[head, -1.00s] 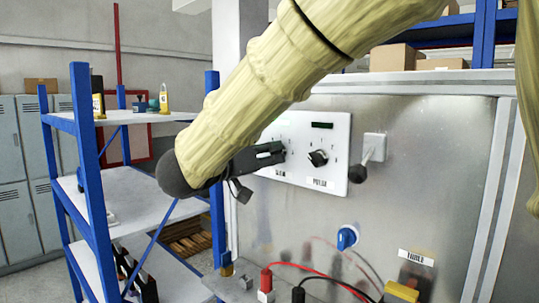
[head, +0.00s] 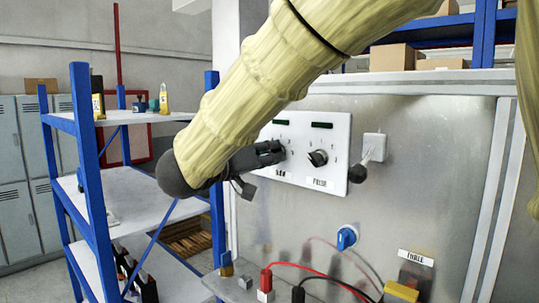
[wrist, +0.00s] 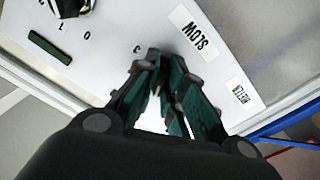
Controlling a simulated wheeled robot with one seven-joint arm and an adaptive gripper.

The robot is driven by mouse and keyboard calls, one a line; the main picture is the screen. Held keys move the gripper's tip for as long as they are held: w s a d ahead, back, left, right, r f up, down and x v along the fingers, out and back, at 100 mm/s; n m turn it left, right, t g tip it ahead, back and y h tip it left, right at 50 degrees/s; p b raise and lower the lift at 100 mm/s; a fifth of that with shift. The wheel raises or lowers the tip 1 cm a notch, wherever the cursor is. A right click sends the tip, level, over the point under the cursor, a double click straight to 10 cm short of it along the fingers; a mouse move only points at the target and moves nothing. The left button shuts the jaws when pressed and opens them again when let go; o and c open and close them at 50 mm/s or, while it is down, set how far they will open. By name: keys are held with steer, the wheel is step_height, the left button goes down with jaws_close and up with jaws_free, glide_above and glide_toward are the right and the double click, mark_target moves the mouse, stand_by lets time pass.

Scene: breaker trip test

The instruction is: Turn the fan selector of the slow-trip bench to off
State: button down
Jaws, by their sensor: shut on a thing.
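A white control panel (head: 337,124) is on the upright metal board, with two dark display strips above its selectors. The right selector (head: 317,158) is a black knob above the label PULSE. My gripper (head: 272,153) is at the left selector's place and is shut on its knob, the fan selector. The fingers hide that knob in both views. In the wrist view the fingertips (wrist: 165,60) meet at the panel beside the SLOW label (wrist: 194,30). Printed digits run beside them. The pointer direction of the held knob cannot be made out.
A white wall box with a black-ended lever (head: 370,152) stands right of the panel. Below are a blue knob (head: 346,237), red and black leads, and a yellow block (head: 401,291). A blue-posted shelf (head: 90,160) stands at left.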

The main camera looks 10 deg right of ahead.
steer(key=shift+n, duration=0.8)
steer(key=shift+n, duration=0.5)
steer(key=c, duration=1.4)
jaws_free()
steer(key=shift+s, duration=0.1)
steer(key=shift+c, duration=0.2)
